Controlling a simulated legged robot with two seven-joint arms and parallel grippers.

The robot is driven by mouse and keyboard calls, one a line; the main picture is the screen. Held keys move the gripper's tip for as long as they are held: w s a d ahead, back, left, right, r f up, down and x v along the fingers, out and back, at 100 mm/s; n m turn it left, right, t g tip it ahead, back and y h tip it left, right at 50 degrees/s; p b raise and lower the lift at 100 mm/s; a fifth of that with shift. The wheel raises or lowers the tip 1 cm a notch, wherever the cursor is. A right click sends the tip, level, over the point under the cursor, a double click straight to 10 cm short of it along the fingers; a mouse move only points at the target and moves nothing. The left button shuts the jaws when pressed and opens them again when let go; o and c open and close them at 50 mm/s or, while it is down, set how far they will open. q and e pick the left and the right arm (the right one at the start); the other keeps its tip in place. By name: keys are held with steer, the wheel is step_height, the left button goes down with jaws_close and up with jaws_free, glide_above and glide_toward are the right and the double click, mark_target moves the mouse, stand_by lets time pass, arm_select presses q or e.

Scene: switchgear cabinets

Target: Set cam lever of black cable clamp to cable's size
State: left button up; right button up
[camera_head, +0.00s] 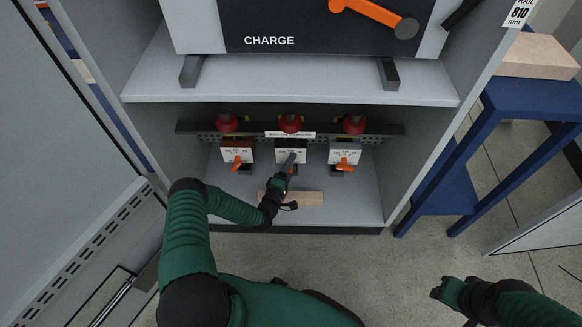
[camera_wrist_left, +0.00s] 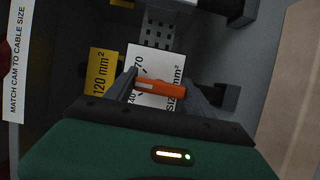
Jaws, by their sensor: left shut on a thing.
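The middle clamp (camera_head: 291,146) on the rail has a dark body and a white scale plate, partly covered by my left gripper (camera_head: 287,166). In the left wrist view, the orange cam lever (camera_wrist_left: 160,88) lies across between the fingers of my left gripper, which is shut on it. The white scale plate (camera_wrist_left: 152,63) behind it shows "70" and "mm²" markings. A yellow tag (camera_wrist_left: 101,72) beside it reads 120 mm². My right gripper (camera_head: 447,290) is low at the right, away from the cabinet; its finger opening is too small to make out.
Two other clamps with orange levers flank it: a brown-bodied one (camera_head: 237,152) left and a pale one (camera_head: 345,153) right. Red cable ends (camera_head: 290,123) stand above. A shelf (camera_head: 290,88) overhangs them. A wooden block (camera_head: 307,199) lies on the cabinet floor. A blue table (camera_head: 525,108) stands right.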

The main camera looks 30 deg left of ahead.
arm_select(q)
steer(key=shift+s+d+f, duration=0.1)
steer(key=shift+f, duration=0.05)
steer(key=o, duration=1.1)
steer(key=shift+o, duration=1.4)
arm_select(e)
steer(key=shift+f, duration=0.25)
steer(key=shift+r, duration=0.1)
arm_select(q)
steer(key=s+d+p, duration=0.2)
steer(key=s+p, duration=0.3)
steer(key=s, duration=1.1)
steer(key=shift+s+d+p, duration=0.25)
steer(key=shift+s+p, duration=0.05)
steer(key=shift+p, duration=0.05)
arm_select(e)
steer(key=v, duration=0.2)
steer(key=w+v, duration=0.1)
steer(key=v, duration=0.2)
steer(key=shift+r, duration=0.15)
arm_select(q)
steer(key=shift+w, duration=0.1)
